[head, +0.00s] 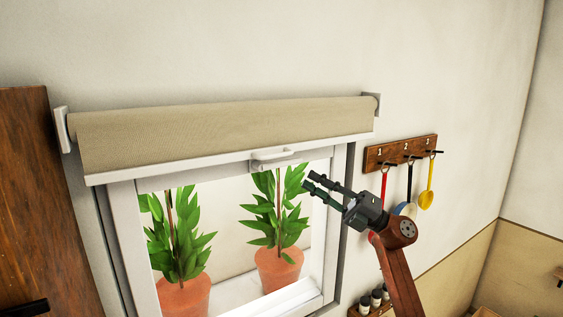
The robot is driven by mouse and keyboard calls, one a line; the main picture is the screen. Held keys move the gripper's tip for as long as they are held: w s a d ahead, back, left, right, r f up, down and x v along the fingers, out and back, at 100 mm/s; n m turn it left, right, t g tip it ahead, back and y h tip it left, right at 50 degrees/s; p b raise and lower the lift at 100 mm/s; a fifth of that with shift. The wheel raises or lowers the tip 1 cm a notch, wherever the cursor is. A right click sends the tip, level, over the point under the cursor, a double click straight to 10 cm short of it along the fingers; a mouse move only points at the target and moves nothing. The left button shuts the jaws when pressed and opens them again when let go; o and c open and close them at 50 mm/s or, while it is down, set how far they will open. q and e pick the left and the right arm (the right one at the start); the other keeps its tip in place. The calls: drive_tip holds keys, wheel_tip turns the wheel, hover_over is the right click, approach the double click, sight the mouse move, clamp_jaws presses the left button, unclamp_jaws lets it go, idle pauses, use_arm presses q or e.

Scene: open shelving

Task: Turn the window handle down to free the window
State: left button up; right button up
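The window (240,311) has a white frame, with two potted plants showing in its opening. A pale handle (272,157) lies level at the middle of the frame's top edge, just under the blind's bottom bar. I cannot tell whether it is fixed to the frame or to that bar. My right gripper (307,181) is to the right of the handle and a little lower, in front of the window's upper right part. Its two dark fingers are apart with nothing between them, and they do not appear to touch the handle. My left gripper is out of view.
A beige roller blind (220,128) is rolled up above the window. A wooden hook rack (400,153) with red, blue and yellow utensils hangs on the right, close to my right arm. Small jars (376,298) stand below. A brown wooden panel (40,200) stands at left.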

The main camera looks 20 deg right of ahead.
sight(291, 162)
drive_tip(key=a+r+p, duration=0.1)
drive_tip(key=a+r, duration=0.1)
drive_tip(key=w+a+r+n+g+p, duration=0.1)
drive_tip(key=a+r, duration=0.1)
drive_tip(key=a+r+n+g+p, duration=0.1)
drive_tip(key=a+r, duration=0.1)
drive_tip(key=shift+w+a+r+p, duration=0.1)
drive_tip(key=shift+w+a+p, duration=0.15)
drive_tip(key=shift+w+p, duration=0.05)
drive_tip(key=shift+w+a, duration=0.1)
drive_tip(key=shift+w, duration=0.05)
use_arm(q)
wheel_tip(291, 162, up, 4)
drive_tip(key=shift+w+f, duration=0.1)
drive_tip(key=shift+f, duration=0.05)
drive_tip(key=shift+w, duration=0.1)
use_arm(e)
drive_tip(key=shift+c, duration=0.4)
clamp_jaws()
